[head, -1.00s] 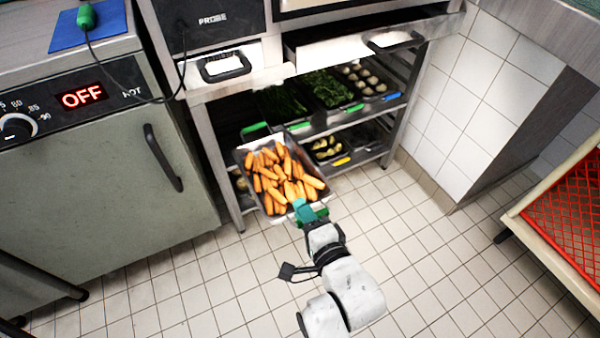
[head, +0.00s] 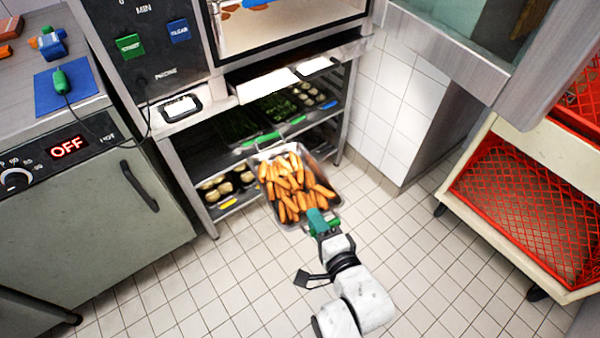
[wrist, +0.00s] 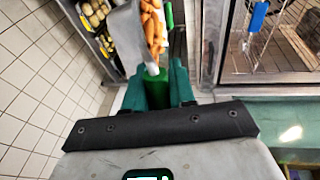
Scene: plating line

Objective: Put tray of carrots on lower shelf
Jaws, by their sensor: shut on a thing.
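A metal tray of carrots (head: 262,155) is held in front of the metal shelf unit in the head view. Its near end has a green handle, and my gripper (head: 320,220) is shut on that handle. In the wrist view the tray (wrist: 122,30) is cut off at the top edge, and the green handle (wrist: 145,92) sits between my green fingers. The lower shelf (head: 238,203) shows to the left of the tray and holds a tray of pale round vegetables with a yellow tag. The carrot tray hides part of the lower shelf.
Trays of greens (head: 275,107) and round items fill the upper shelf. A grey oven cabinet (head: 90,215) stands at left, a cart with red crates (head: 525,200) at right. A white-tiled wall (head: 405,120) borders the unit. The tiled floor in front is clear.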

